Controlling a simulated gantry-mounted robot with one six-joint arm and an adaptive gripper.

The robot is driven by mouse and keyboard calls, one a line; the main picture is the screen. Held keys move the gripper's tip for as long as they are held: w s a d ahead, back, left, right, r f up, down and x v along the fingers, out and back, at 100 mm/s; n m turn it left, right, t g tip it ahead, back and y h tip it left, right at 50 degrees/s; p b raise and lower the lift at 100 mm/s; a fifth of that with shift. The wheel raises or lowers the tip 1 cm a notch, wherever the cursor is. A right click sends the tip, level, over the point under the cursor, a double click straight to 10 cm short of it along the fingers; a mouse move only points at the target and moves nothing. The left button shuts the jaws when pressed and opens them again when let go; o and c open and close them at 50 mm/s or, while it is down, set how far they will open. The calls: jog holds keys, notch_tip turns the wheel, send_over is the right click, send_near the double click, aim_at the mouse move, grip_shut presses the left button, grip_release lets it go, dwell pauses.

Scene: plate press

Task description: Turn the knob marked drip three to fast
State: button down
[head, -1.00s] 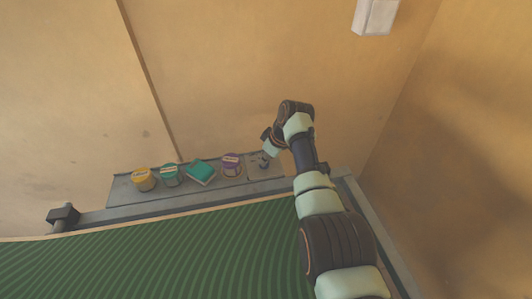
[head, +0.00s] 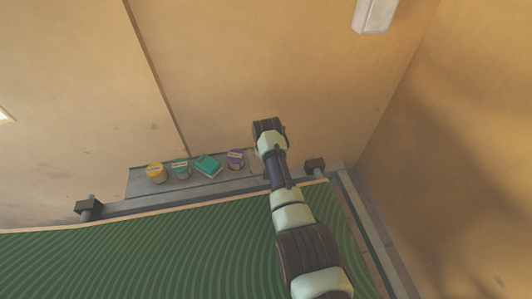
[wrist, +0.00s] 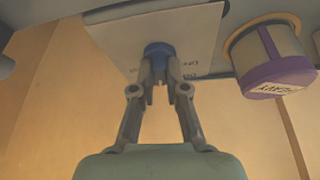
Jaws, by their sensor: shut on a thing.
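In the wrist view a blue knob (wrist: 158,49) stands out from a pale panel plate (wrist: 112,42). Small dark lettering shows beside the knob, partly covered and too unclear to read in full. My gripper (wrist: 160,76) has its fingertips closed on the knob. The knob's pointer and setting cannot be made out. In the head view my arm covers the knob, and my fingertips are hidden behind the wrist.
A purple-banded tin (wrist: 277,62) sits beside the plate; the head view shows it too (head: 236,160). Left of it on the grey shelf (head: 226,184) are a teal box (head: 208,167), a teal tin (head: 181,170) and a yellow tin (head: 156,174). The green ribbed bed (head: 150,258) lies in front.

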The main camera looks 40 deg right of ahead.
jog(key=m+b, duration=0.2)
jog(key=shift+w+a+f+m+g+h, duration=0.15)
jog(key=shift+f+m+g+h, duration=0.1)
jog(key=shift+m+g+h, duration=0.15)
jog(key=m+g+b, duration=0.1)
jog(key=m+b, duration=0.1)
jog(key=b, duration=0.1)
jog(key=shift+f+m+h, duration=0.15)
jog(key=shift+m+h, duration=0.15)
jog(key=m+b, duration=0.2)
jog(key=b, duration=0.2)
jog(key=shift+g+b, duration=0.35)
jog(key=shift+g, duration=0.05)
jog(key=shift+w+r+m+b, duration=0.1)
jog(key=shift+r+m+b, duration=0.15)
jog(key=shift+m+b, duration=0.2)
jog(key=shift+r, duration=0.1)
jog(key=c, duration=1.2)
grip_release()
